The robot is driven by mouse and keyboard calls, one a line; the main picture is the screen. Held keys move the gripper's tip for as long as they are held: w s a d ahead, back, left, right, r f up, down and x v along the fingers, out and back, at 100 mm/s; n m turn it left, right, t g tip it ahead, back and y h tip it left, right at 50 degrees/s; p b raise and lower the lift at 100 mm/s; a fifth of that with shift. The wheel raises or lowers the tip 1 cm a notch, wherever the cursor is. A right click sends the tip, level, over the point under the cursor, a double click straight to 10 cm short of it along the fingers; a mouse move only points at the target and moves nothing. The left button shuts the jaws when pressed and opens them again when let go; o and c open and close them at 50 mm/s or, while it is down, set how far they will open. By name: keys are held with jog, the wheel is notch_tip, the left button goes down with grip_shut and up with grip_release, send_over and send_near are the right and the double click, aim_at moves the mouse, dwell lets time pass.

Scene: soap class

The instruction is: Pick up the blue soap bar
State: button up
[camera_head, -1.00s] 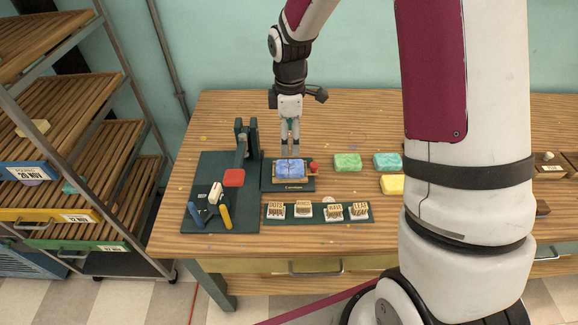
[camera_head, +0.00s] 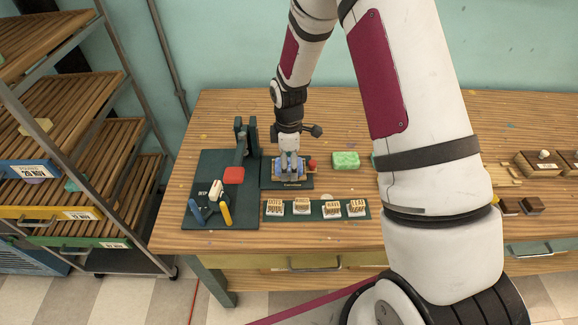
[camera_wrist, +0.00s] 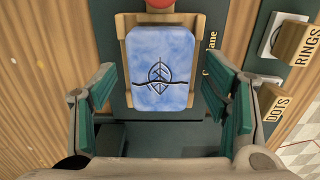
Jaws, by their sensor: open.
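The blue soap bar (camera_wrist: 160,68) lies in a wooden cradle on a dark base. It has a dark round emblem and a curved dark line on its face. In the head view the blue soap bar (camera_head: 289,171) is partly covered by my gripper (camera_head: 290,165). In the wrist view my gripper (camera_wrist: 157,103) is open, with one green-padded finger on each side of the bar's near end. Gaps show between the pads and the bar. My gripper holds nothing.
A red knob (camera_head: 311,163) stands right of the cradle. Labelled stamps (camera_head: 302,206) sit in a rack in front. A green soap bar (camera_head: 346,160) lies to the right. A dark mat (camera_head: 215,165) with a stand and tools is left. A slatted rack (camera_head: 85,150) stands far left.

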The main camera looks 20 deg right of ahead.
jog(key=c, duration=1.3)
jog(key=shift+r, duration=0.1)
